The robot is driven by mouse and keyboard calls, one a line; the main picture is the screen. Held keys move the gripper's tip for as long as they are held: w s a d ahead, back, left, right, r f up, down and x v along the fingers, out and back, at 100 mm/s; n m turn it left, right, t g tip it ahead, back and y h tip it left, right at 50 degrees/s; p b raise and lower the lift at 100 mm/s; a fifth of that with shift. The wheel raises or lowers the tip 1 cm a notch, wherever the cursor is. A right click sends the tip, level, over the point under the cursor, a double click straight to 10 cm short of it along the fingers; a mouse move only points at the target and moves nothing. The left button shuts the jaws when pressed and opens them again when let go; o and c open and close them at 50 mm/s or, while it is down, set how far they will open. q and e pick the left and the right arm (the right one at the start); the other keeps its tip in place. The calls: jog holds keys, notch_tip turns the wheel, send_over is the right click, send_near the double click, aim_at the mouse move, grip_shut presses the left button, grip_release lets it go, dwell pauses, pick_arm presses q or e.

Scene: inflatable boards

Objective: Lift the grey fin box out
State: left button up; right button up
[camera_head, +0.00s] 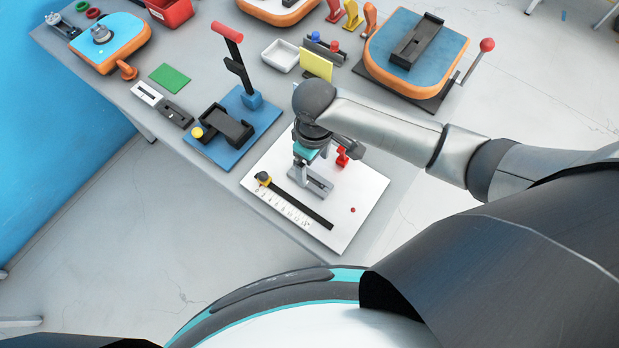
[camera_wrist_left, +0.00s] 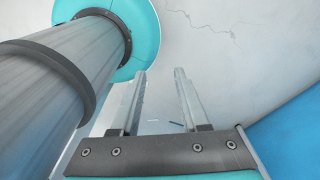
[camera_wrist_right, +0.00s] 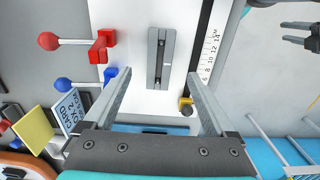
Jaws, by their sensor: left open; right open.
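The grey fin box (camera_head: 319,184), a narrow slotted block, lies on the white board (camera_head: 363,222) under my right gripper (camera_head: 304,178). In the right wrist view the fin box (camera_wrist_right: 160,62) lies ahead between the two open fingers of my right gripper (camera_wrist_right: 159,78). Clear space shows on both sides of it, and I cannot tell how far below the fingertips it is. My left gripper (camera_wrist_left: 160,73) is open and empty in the left wrist view, over pale floor; it does not show in the head view.
A black measuring strip with a scale (camera_wrist_right: 207,45) and a yellow-black piece (camera_wrist_right: 186,105) lie beside the fin box. A red clamp (camera_wrist_right: 101,46) and a blue clamp (camera_wrist_right: 110,77) stand on its other side. A blue board with a black holder (camera_head: 227,125) is nearby.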

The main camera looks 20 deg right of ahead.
aim_at(310, 180)
jog(key=shift+w+a+f+b, duration=0.2)
jog(key=shift+f+b, duration=0.15)
jog(key=shift+f, duration=1.5)
jog(key=shift+w+a+f+b, duration=0.15)
jog(key=shift+f+b, duration=0.15)
jog(key=shift+f, duration=1.55)
jog(key=shift+d, duration=0.1)
grip_shut()
